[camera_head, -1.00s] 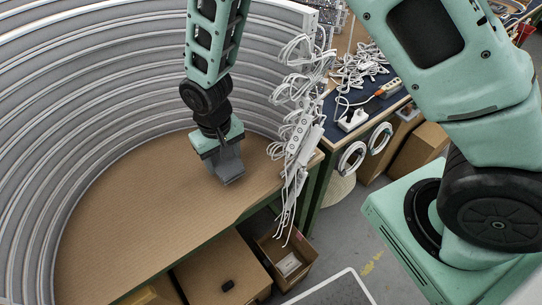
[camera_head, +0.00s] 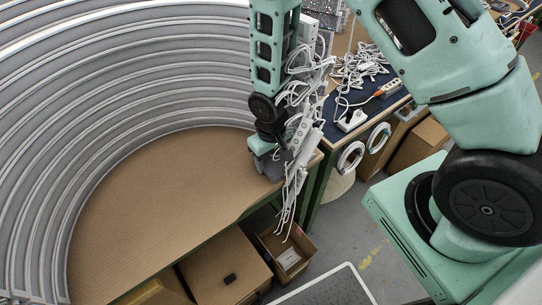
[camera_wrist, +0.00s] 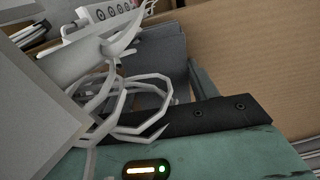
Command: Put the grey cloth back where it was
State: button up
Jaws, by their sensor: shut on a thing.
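My gripper (camera_head: 268,158) is low over the right end of the brown tabletop, beside the hanging white cables and power strips. It is shut on the grey cloth (camera_head: 277,169), a small dark grey piece hanging below the jaws, close to the tabletop. Cables partly cover it in the head view. In the wrist view the grey cloth (camera_wrist: 163,52) shows as flat grey folds beyond the gripper body, with white cable loops in front of it. Whether the cloth touches the table cannot be told.
White cables and power strips (camera_head: 303,140) hang at the table's right edge, overlapping my gripper in view. The brown tabletop (camera_head: 160,215) is bare to the left, with a ribbed curved wall (camera_head: 110,90) behind. Cardboard boxes (camera_head: 222,268) stand below the front edge.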

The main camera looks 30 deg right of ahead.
aim_at(271, 160)
jog(key=shift+f, duration=0.2)
jog(key=o, duration=1)
jog(key=shift+o, duration=0.2)
jog(key=shift+r, duration=0.15)
notch_tip(271, 160, up, 12)
jog(key=b, duration=0.1)
